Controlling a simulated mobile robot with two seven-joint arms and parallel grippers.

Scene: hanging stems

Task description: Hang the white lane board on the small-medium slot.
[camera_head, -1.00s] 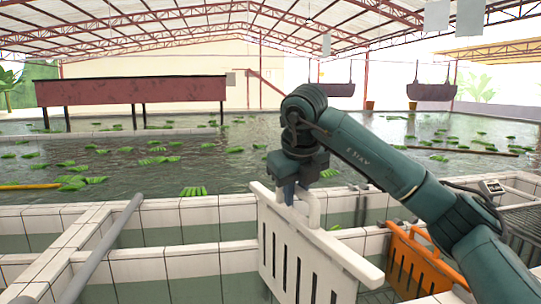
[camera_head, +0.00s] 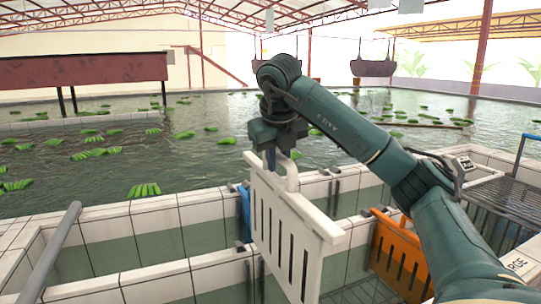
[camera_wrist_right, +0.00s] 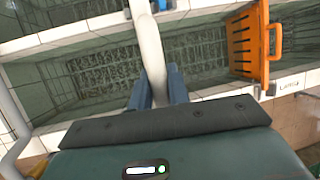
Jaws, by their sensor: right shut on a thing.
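The white lane board (camera_head: 290,240) is a slotted panel with a handle loop on top. It hangs upright and slightly angled from my right gripper (camera_head: 271,160), which is shut on its handle. The right wrist view shows the pale handle (camera_wrist_right: 152,50) between the two fingers (camera_wrist_right: 158,92). The board is above the tiled tank walls and hides part of the channel behind it. Dark brackets (camera_head: 242,246) show on the wall edge by the board's left side. I cannot read which slot is the small-medium one. My left gripper is not in view.
An orange slotted board (camera_head: 400,255) hangs in the channel to the right. A blue piece (camera_head: 244,212) shows behind the white board. A grey rail (camera_head: 50,255) runs at left. A wall label reading "LARGE" (camera_head: 515,266) is at lower right. Water with green bananas lies beyond.

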